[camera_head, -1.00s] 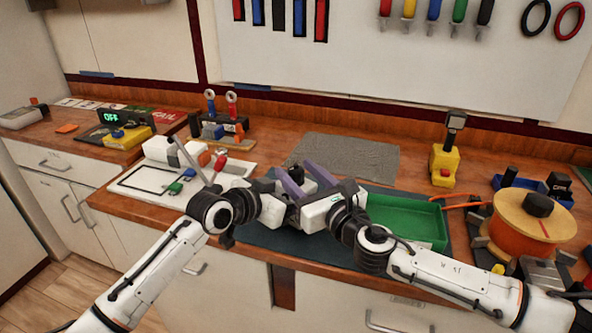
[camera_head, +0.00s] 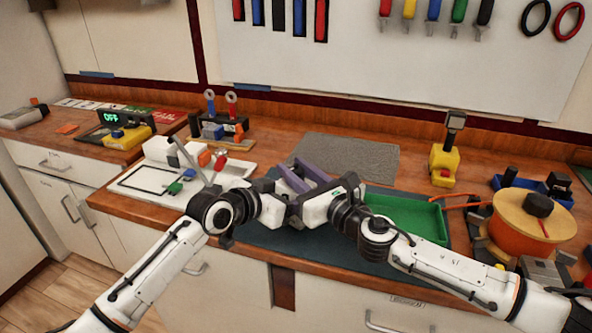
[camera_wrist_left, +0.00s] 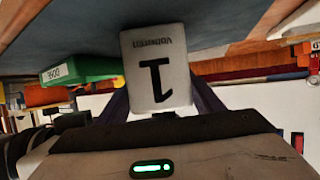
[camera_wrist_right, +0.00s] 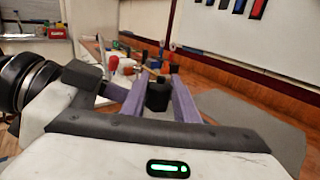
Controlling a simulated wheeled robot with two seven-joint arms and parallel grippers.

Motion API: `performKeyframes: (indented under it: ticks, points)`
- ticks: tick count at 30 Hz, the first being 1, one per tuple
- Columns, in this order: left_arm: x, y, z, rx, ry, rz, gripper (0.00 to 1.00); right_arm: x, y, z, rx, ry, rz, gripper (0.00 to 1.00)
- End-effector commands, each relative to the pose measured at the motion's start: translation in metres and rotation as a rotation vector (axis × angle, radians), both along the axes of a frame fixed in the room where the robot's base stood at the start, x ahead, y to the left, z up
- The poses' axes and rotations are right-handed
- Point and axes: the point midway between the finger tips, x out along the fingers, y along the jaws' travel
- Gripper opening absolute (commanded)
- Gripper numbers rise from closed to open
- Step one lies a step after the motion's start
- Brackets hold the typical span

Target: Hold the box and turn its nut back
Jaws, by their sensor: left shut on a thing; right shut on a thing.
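The pale grey box (camera_wrist_left: 158,70), marked with a black 1, sits between the dark fingers of my left gripper (camera_wrist_left: 160,98), which is shut on it. In the head view the box is hidden behind my grippers. The black nut (camera_wrist_right: 157,96) stands between the two purple fingers of my right gripper (camera_wrist_right: 158,84), which is shut on it. My right gripper also shows in the head view (camera_head: 303,180), its purple fingers pointing up and left, close beside the left wrist. The left fingertips are hidden in the head view.
A green tray (camera_head: 432,216) lies right of the grippers on the dark mat (camera_head: 262,238). A white board (camera_head: 130,188) with small coloured parts lies at left. An orange spool (camera_head: 522,225) and a yellow block (camera_head: 444,165) stand at right. A grey mat (camera_head: 350,158) behind is bare.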

Motion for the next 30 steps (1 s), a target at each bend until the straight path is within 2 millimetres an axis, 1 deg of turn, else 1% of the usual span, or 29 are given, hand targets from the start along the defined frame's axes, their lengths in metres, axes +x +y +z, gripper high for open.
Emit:
performKeyframes:
  ticks: [6,10,22,23,24,26,30]
  points:
    - [0.0001,-0.0002,0.0008,-0.001,-0.002,0.000,0.24,0.0006,-0.0004,-0.0002,0.001,0.001,0.133,0.05]
    - [0.0000,-0.0003,0.0008,-0.001,-0.001,0.000,0.24,0.0003,-0.0001,0.0002,0.001,0.001,0.183,0.05]
    - [0.0000,-0.0003,0.0005,-0.001,-0.001,0.000,0.24,-0.0007,0.0002,-0.0007,-0.001,0.002,0.207,0.05]
    - [0.0000,-0.0003,0.0005,-0.001,-0.001,0.000,0.24,-0.0007,0.0002,-0.0007,-0.001,0.002,0.207,0.29]
    - [0.0000,-0.0003,0.0005,-0.001,-0.001,0.000,0.24,-0.0007,0.0002,-0.0007,-0.001,0.002,0.207,0.35]
    - [0.0000,-0.0004,0.0005,-0.001,-0.001,0.000,0.24,-0.0007,0.0002,-0.0006,-0.001,0.002,0.207,0.46]
    - [-0.0001,-0.0003,0.0004,-0.001,-0.001,-0.001,0.24,-0.0006,0.0001,-0.0005,-0.001,0.002,0.206,0.46]
